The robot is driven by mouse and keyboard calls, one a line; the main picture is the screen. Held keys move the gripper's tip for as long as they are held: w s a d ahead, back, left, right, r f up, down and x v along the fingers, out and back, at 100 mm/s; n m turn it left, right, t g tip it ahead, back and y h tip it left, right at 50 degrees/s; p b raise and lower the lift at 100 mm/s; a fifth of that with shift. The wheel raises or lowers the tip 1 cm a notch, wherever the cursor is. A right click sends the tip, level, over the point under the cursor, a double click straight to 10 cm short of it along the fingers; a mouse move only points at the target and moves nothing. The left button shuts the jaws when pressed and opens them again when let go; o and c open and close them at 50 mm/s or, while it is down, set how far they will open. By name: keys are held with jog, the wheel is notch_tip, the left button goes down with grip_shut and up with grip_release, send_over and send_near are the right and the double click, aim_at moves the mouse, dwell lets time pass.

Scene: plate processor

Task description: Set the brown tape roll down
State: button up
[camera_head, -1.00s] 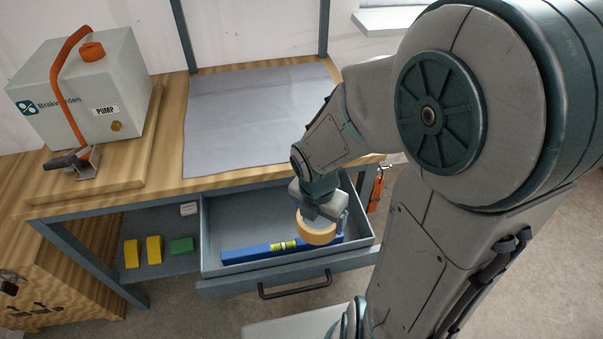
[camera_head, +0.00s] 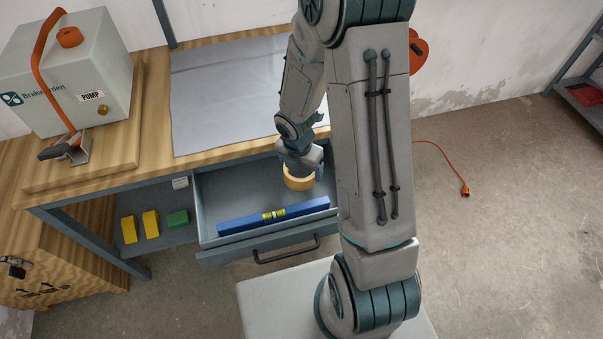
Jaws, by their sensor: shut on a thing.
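The brown tape roll (camera_head: 299,183) is a tan ring below my gripper (camera_head: 302,171). My gripper is shut on the tape roll and points down over the back right part of the open drawer (camera_head: 215,188). I cannot tell whether the roll touches the drawer floor or hangs just above it. The fingertips are small and partly hidden by the gripper body.
A blue spirit level (camera_head: 240,223) lies along the drawer's front. A grey mat (camera_head: 215,100) covers the bench top. The pump box (camera_head: 75,85) stands at the left.

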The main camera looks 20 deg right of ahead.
jog(key=shift+f+b, duration=0.45)
jog(key=shift+f, duration=1.6)
jog(key=shift+f, duration=0.2)
jog(key=o, duration=0.9)
jog(key=shift+r, duration=0.1)
